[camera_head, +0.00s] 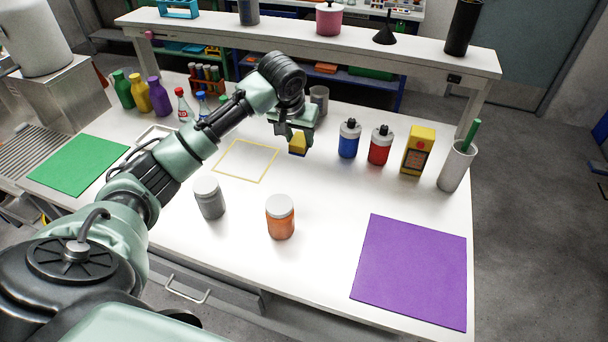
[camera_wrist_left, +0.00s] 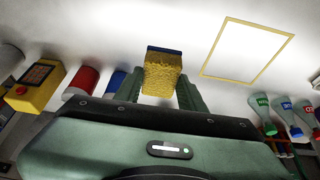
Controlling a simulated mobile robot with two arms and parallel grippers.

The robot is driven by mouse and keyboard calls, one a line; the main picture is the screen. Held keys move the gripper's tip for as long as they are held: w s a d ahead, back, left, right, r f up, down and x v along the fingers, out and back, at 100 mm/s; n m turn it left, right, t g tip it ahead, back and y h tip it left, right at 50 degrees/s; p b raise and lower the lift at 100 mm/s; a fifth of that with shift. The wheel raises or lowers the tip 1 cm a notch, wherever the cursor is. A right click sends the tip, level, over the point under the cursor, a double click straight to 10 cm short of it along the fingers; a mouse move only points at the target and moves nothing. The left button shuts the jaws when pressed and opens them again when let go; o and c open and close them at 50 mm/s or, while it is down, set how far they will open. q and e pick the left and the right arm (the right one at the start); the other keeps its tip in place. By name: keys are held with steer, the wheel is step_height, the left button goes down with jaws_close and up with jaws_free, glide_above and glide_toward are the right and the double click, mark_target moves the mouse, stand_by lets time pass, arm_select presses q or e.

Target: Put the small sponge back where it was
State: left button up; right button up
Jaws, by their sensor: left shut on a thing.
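The small sponge is yellow with a dark blue layer. It shows in the head view (camera_head: 298,144) and in the left wrist view (camera_wrist_left: 162,75). My left gripper (camera_head: 296,136) is shut on the sponge, with one finger on each side of it in the left wrist view (camera_wrist_left: 162,88). In the head view the sponge hangs just right of the yellow outlined square (camera_head: 234,179) on the white table. I cannot tell how far it is above the table. The outlined square is empty and also shows in the left wrist view (camera_wrist_left: 207,68). My right gripper is not in view.
Right of the sponge stand a blue bottle (camera_head: 348,142), a red bottle (camera_head: 380,149), a yellow box (camera_head: 418,151) and a white cup (camera_head: 455,168). A grey jar (camera_head: 209,199) and an orange jar (camera_head: 280,220) stand nearer. Purple (camera_head: 415,270) and green (camera_head: 79,165) mats lie at the sides.

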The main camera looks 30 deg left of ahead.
arm_select(q)
step_height(320, 180, down, 14)
steer(key=shift+d+p, duration=0.15)
steer(key=shift+p, duration=0.3)
steer(key=o, duration=1.2)
steer(key=shift+f, duration=0.15)
steer(key=shift+r, duration=0.45)
steer(key=v, duration=1.1)
steer(key=shift+r, duration=0.2)
steer(key=shift+s, duration=0.1)
